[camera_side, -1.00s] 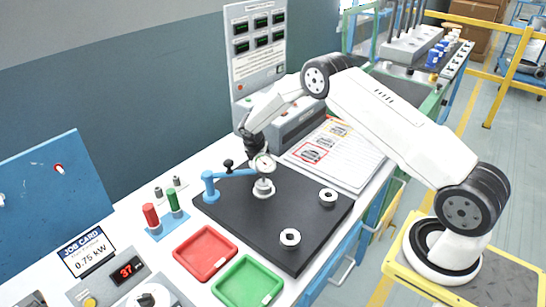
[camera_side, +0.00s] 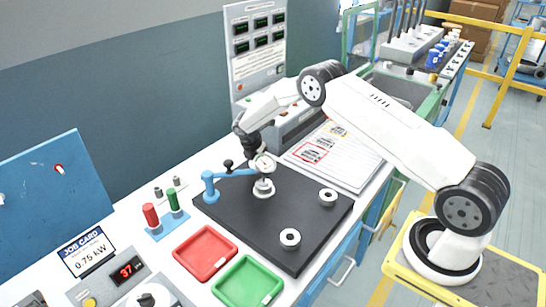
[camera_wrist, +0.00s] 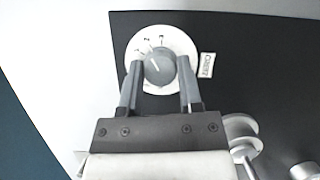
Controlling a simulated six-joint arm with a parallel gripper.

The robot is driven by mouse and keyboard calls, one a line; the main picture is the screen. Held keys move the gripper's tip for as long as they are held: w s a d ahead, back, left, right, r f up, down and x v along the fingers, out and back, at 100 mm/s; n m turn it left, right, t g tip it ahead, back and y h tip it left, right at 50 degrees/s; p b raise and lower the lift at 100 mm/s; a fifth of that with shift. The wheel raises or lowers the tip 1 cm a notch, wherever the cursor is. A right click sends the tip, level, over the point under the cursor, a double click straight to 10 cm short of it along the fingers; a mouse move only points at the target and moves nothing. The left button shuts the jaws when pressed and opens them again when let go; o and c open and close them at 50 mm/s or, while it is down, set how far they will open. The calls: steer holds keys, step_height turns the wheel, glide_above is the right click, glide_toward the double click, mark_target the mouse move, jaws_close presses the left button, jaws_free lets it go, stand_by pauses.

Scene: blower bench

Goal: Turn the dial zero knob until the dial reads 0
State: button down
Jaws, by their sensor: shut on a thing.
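The zero knob (camera_wrist: 158,68) is a grey round knob with a pale pointer line, set on a white disc (camera_wrist: 176,38) with dark marks, in the wrist view. A small tag reading ZERO (camera_wrist: 206,66) lies beside it. My gripper (camera_wrist: 159,66) has one finger on each side of the knob and is shut on it. In the side view the dial (camera_side: 264,164) is a small white gauge face by the blue arm stand (camera_side: 210,187); its reading is too small to tell. My gripper (camera_side: 256,150) is just above and behind it there, hiding the knob.
The dark plate (camera_side: 240,216) carries two white rings (camera_side: 290,238) (camera_side: 328,197) and a white stepped piece (camera_side: 263,189) under the dial. Red (camera_side: 205,252) and green (camera_side: 247,283) trays lie in front. The plate's front part is mostly clear.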

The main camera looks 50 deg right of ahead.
steer(key=shift+c, duration=1.3)
jaws_free()
steer(key=shift+r, duration=0.15)
steer(key=v, duration=0.7)
steer(key=shift+a+r, duration=0.2)
